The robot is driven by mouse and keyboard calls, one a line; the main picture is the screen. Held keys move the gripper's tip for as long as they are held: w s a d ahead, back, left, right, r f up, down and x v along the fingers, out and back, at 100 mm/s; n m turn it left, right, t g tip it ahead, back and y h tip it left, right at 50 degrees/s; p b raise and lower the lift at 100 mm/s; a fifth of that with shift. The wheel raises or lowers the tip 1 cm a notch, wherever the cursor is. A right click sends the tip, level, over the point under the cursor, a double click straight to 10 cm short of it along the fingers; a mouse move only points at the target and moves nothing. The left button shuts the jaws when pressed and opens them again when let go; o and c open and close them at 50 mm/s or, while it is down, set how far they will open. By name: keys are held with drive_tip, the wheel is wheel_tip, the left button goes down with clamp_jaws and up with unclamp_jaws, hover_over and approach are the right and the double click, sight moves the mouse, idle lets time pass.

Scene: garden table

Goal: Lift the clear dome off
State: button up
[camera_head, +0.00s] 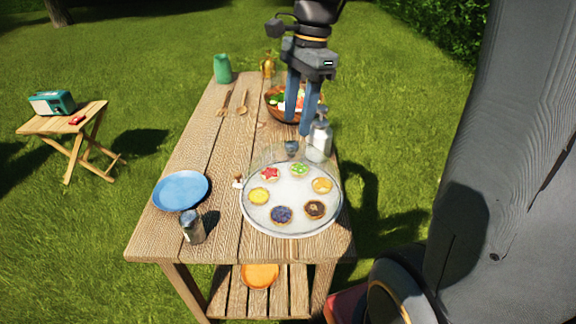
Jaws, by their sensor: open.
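A clear dome (262,158) stands over a pale round tray (290,232) at the right of the wooden table. Its outline is faint, and a dark round knob shows at its top. Several small tarts with coloured toppings sit under it on the tray. My gripper (300,128) points down above the far side of the dome, its two blue fingers apart and empty. The fingertips appear a little above and beyond the knob in the picture; the exact gap cannot be told.
A bottle with a pump (320,138) stands close to the right of my fingers. A salad bowl (272,108) is behind them. A green pitcher (222,68) stands at the far end.

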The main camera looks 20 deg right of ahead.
sight(293, 144)
wheel_tip(293, 144, down, 2)
drive_tip(key=shift+s+f, duration=0.1)
drive_tip(key=shift+f, duration=0.15)
drive_tip(key=shift+w+a+f+p, duration=0.15)
drive_tip(key=shift+f+p, duration=0.2)
drive_tip(key=shift+f, duration=0.45)
drive_tip(key=shift+a+f+p, duration=0.15)
drive_tip(key=shift+f+p, duration=0.15)
drive_tip(key=shift+f, duration=0.5)
drive_tip(key=shift+w+a+f+p, duration=0.15)
drive_tip(key=shift+f+p, duration=0.2)
drive_tip(key=shift+f, duration=0.45)
drive_tip(key=shift+s, duration=0.1)
clamp_jaws()
